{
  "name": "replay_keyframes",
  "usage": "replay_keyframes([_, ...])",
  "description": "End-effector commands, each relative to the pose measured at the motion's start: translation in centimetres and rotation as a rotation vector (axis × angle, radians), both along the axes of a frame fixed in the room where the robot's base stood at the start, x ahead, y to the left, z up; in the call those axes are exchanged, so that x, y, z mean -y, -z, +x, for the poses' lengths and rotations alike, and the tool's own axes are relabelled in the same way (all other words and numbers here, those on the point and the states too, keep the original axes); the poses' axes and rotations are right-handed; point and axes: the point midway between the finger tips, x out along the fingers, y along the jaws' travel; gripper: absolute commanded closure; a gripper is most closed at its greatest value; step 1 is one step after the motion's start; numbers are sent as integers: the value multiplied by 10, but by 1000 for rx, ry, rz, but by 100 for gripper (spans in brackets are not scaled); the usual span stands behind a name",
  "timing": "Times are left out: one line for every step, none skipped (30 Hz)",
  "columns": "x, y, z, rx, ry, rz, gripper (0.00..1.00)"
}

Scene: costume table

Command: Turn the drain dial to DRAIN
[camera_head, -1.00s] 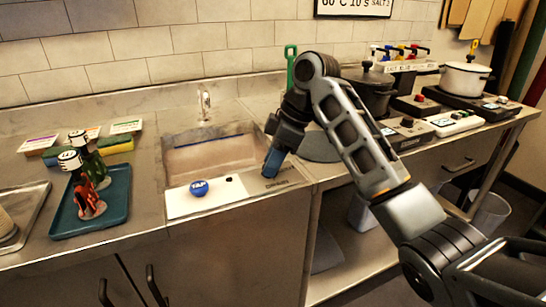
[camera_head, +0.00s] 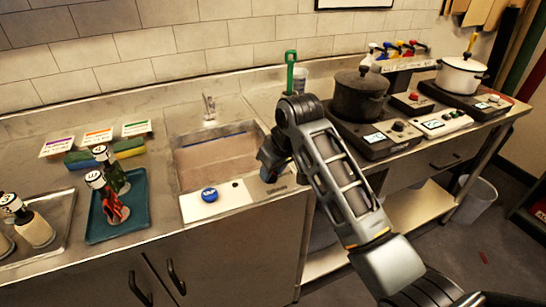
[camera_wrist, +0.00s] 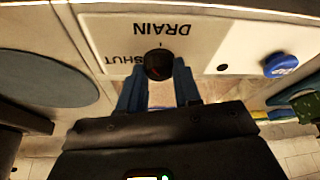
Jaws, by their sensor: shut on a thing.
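The drain dial (camera_wrist: 158,64) is a small dark round knob on the pale panel (camera_wrist: 205,30) at the sink's front. The words DRAIN and SHUT are printed beside it, upside down in the wrist view. A faint reddish mark shows on the dial, but I cannot tell which word it points at. My gripper (camera_wrist: 160,88) has its blue fingers shut on the dial, one on each side. In the head view my gripper (camera_head: 268,174) is at the right end of the panel and hides the dial.
A blue round knob (camera_head: 209,194) sits on the panel left of my gripper. The sink basin (camera_head: 215,160) lies behind. A teal tray (camera_head: 137,222) with bottles stands left. Hot plates with a dark pot (camera_head: 360,95) and a white pot (camera_head: 461,75) stand right.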

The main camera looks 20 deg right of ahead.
Motion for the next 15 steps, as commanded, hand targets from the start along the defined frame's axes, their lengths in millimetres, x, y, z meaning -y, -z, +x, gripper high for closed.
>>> replay_keyframes([-2, -5, -1, -4, 44, 1, 97])
replay_keyframes([-2, -5, -1, -3, 72, 0, 97])
replay_keyframes([-2, -4, -1, -3, 110, -1, 97])
replay_keyframes([-2, -4, -1, -3, 138, 0, 97])
replay_keyframes([-3, -3, -1, -4, 166, -2, 97])
replay_keyframes([-3, -3, -1, -3, 202, 0, 97])
replay_keyframes([-3, -2, -1, -3, 231, -1, 97])
replay_keyframes([-3, -2, -1, -2, 257, 0, 97])
replay_keyframes([-4, -2, -1, -2, 291, -1, 97])
replay_keyframes([-4, -1, -1, -2, 317, 0, 97])
replay_keyframes([-4, -1, -1, -2, 343, -1, 97])
replay_keyframes([-4, -1, 0, -1, 374, 0, 97])
replay_keyframes([-4, -1, 0, -1, 396, -1, 97])
replay_keyframes([-4, 0, 0, -1, 419, -1, 97])
replay_keyframes([-5, 0, 0, -1, 446, -1, 97])
